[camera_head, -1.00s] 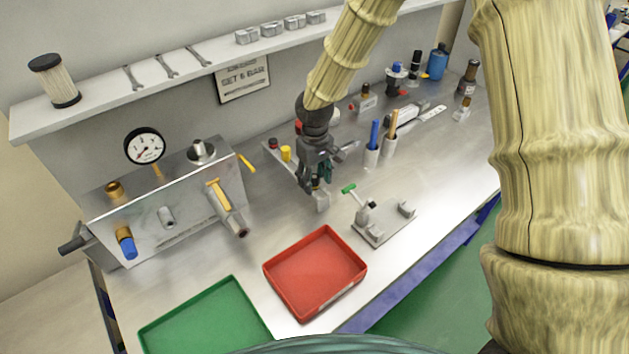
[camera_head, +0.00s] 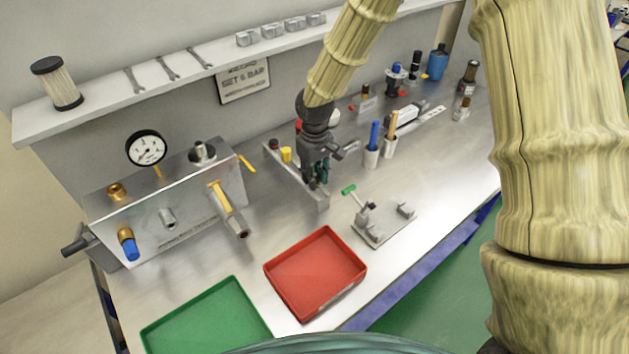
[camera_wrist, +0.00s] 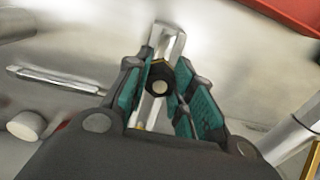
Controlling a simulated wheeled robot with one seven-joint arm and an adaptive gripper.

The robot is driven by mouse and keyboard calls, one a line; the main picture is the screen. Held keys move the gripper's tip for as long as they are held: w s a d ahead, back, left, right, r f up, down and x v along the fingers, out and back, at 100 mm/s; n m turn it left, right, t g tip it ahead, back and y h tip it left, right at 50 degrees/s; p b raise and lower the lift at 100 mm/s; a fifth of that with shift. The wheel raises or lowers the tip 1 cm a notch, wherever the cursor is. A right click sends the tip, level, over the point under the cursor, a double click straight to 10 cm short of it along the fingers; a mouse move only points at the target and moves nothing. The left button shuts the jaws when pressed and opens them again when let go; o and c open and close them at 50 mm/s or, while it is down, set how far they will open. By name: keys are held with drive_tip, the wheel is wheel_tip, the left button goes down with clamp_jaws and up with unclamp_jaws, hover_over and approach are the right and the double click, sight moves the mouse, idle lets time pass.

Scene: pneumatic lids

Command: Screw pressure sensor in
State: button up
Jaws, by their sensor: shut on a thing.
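My gripper (camera_head: 318,180) is low over the front half of a narrow metal rail (camera_head: 324,203) on the bench. In the wrist view its teal finger pads (camera_wrist: 158,95) are closed around a small round part with a dark body, grey top and brass-coloured hex, seemingly the pressure sensor (camera_wrist: 160,78). The rail (camera_wrist: 166,42) runs beneath this part. I cannot tell whether the sensor touches the rail or sits in a port. In the head view the fingers mostly hide the sensor. A yellow cap (camera_head: 286,154) and a dark red one (camera_head: 274,145) are at the rail's far end.
A metal test block (camera_head: 185,215) with a gauge (camera_head: 146,148) stands left. A red tray (camera_head: 340,302) and a green tray (camera_head: 205,325) lie in front. A small fixture with a green handle (camera_head: 348,190) is right of the rail, with pen holders (camera_head: 371,157) behind.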

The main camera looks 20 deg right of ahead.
drive_tip(key=shift+r+p, duration=1.2)
drive_tip(key=shift+r, duration=0.5)
drive_tip(key=shift+f, duration=0.1)
